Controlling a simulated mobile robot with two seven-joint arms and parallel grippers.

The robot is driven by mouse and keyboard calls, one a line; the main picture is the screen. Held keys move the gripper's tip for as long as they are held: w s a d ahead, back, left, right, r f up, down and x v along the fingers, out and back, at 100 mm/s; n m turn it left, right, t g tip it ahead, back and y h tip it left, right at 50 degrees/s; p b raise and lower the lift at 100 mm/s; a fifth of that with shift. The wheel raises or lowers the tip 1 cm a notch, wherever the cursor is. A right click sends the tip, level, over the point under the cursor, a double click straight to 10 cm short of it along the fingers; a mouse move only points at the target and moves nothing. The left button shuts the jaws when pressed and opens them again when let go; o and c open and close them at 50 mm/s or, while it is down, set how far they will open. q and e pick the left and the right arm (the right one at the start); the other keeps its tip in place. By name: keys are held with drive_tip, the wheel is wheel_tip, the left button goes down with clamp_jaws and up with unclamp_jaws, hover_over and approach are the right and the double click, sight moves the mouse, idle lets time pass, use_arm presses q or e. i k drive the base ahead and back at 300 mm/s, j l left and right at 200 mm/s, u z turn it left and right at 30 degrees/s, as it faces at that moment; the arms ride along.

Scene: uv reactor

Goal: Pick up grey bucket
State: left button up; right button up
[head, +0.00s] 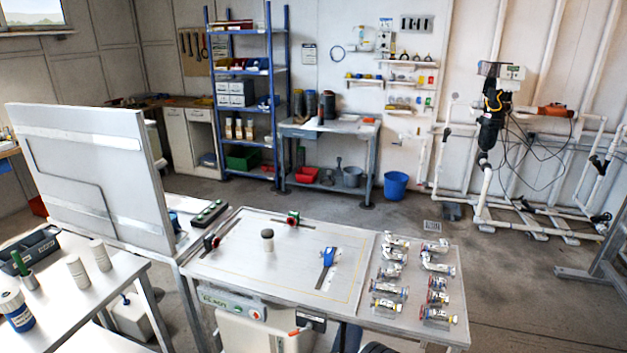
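The grey bucket (352,177) stands upright on the lower shelf of the metal workbench (330,128) against the back wall. It is small in the head view, and I cannot make out what is inside it. It sits to the right of a grey scoop-like item and a red bin (306,174) on the same shelf. Neither of my grippers shows in the head view, and nothing is seen touching the bucket.
A blue bucket (395,186) stands on the floor right of the workbench. A blue shelf rack (245,95) is at its left. A large worktable (290,300) with clear-bodied parts (390,288) stands between me and the workbench. Pipework (487,190) is at right. Floor beyond the worktable is partly open.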

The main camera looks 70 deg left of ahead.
sight(353, 177)
drive_tip(key=u, duration=1.9)
drive_tip(key=i+l+z, duration=0.1)
drive_tip(key=l+z, duration=0.2)
drive_tip(key=l, duration=0.15)
drive_tip(key=i+l+z, duration=0.15)
drive_tip(key=l+z, duration=0.15)
drive_tip(key=i+l+z, duration=0.3)
drive_tip(key=l, duration=0.2)
drive_tip(key=i+l+z, duration=0.15)
drive_tip(key=l+z, duration=0.15)
drive_tip(key=i+l, duration=0.3)
drive_tip(key=i+l+z, duration=0.15)
drive_tip(key=i, duration=0.35)
drive_tip(key=i+l, duration=0.35)
drive_tip(key=i+j+u, duration=0.1)
drive_tip(key=i+u, duration=0.65)
drive_tip(key=i, duration=0.15)
drive_tip(key=i+l+u, duration=0.2)
drive_tip(key=i+u, duration=0.3)
drive_tip(key=i, duration=0.7)
drive_tip(key=i+l+u, duration=0.15)
drive_tip(key=i, duration=0.75)
drive_tip(key=i+j+u, duration=0.15)
drive_tip(key=i+u, duration=0.55)
drive_tip(key=i, duration=0.2)
drive_tip(key=i+l+u, duration=0.15)
drive_tip(key=i+u, duration=0.2)
drive_tip(key=i, duration=0.1)
